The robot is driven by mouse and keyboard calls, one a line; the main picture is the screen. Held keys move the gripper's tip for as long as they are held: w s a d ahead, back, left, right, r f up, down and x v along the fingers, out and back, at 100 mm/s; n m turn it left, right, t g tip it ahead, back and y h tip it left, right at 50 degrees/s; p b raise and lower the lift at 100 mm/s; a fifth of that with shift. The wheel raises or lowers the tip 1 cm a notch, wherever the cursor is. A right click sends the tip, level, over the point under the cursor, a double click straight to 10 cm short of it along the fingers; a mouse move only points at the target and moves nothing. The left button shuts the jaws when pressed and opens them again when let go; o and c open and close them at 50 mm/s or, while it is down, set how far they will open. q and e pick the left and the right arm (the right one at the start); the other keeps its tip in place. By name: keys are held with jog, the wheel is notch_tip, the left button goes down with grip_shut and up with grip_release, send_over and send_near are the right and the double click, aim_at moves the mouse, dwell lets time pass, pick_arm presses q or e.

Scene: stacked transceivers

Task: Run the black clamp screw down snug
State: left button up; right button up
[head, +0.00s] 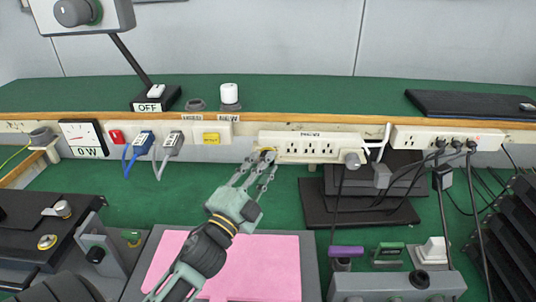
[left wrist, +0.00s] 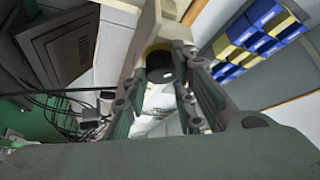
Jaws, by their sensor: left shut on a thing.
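The black clamp screw (left wrist: 160,66) is a short dark cylinder with a yellow ring behind it, set in a beige clamp (left wrist: 147,38) in the left wrist view. My left gripper (left wrist: 161,82) has a finger on each side of it and is shut on it. In the head view my left gripper (head: 262,172) reaches up to the left end of the white power strip (head: 315,147) on the shelf edge. A bit of yellow (head: 265,151) shows at its fingertips; the screw is hidden there. My right gripper is not in view.
Plugged cables (head: 457,146) hang at the right. A pink sheet (head: 258,265) lies below my left arm. A dark stacked unit (head: 370,190) stands to the right.

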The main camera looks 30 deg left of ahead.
pick_arm(q)
jog(key=o, duration=0.9)
jog(key=shift+r, duration=0.1)
jog(key=shift+o, duration=0.2)
jog(key=shift+s, duration=0.1)
jog(key=b+v, duration=0.1)
jog(key=v, duration=0.4)
